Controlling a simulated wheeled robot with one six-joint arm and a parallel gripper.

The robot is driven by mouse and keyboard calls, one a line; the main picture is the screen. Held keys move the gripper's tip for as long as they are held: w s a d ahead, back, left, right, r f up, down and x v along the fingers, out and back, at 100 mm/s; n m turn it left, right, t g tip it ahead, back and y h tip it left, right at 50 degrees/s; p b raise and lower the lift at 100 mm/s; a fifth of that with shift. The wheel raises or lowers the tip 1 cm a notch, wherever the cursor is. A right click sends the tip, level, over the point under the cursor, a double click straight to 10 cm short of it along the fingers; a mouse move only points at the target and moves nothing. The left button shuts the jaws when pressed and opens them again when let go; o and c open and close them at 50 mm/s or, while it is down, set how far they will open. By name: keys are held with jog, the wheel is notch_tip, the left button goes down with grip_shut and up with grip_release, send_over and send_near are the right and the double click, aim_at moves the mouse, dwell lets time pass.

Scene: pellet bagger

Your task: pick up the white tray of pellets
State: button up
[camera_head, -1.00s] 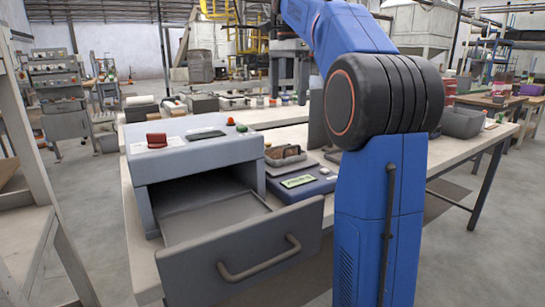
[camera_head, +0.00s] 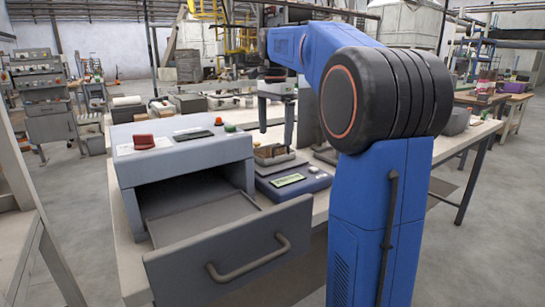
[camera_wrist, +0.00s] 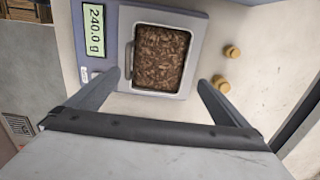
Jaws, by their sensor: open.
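The white tray of pellets (camera_wrist: 161,94) rests on the scale, full of brown pellets, with a small handle on its left side in the wrist view. The tray also shows in the head view (camera_head: 283,160). The scale (camera_head: 290,186) has a green display reading 240.0 g in the wrist view (camera_wrist: 96,30). My gripper (camera_wrist: 163,80) is open and empty, its fingers apart on either side of the tray's near end. In the head view my gripper (camera_head: 276,122) points down above and behind the tray. I cannot tell the exact height gap.
A grey cabinet (camera_head: 180,165) with its drawer (camera_head: 235,245) pulled open stands left of the scale. A red object (camera_head: 143,141) lies on top. Two brass weights (camera_wrist: 227,67) stand beside the scale. The bench (camera_head: 120,235) continues to the right behind my arm.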

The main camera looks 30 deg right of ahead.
aim_at(275, 144)
jog(key=shift+s+f, duration=0.15)
jog(key=shift+f, duration=1.15)
jog(key=shift+s+f, duration=0.1)
jog(key=shift+f, duration=1.2)
jog(key=shift+c, duration=0.6)
jog(key=c, duration=1.1)
